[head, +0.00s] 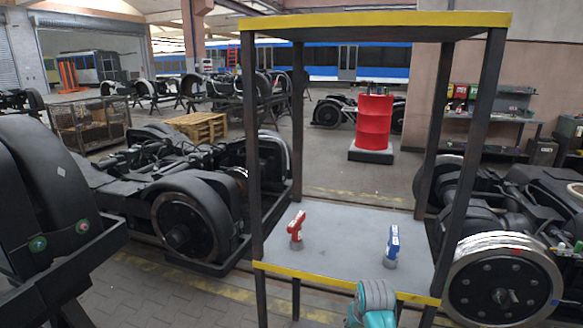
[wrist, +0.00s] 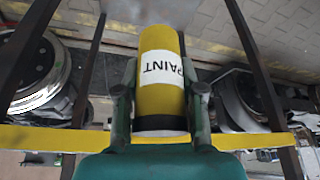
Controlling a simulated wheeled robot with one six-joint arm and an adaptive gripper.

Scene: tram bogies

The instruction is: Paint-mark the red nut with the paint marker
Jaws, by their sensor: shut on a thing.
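The paint marker (wrist: 161,95) is a yellow cylinder with a white PAINT label and a dark band near its lower end. My gripper (wrist: 161,92) is shut on it, with one finger on each side. In the head view a teal part of my arm shows at the bottom edge, in front of the rack; the marker cannot be made out there. I cannot clearly identify the red nut.
A rack with a grey shelf (head: 340,228), yellow edges and dark posts stands ahead. A red tool (head: 296,230) and a blue tool (head: 391,247) stand on the shelf. Bogies flank it: left (head: 180,225), right (head: 500,275). A red drum (head: 374,120) stands behind.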

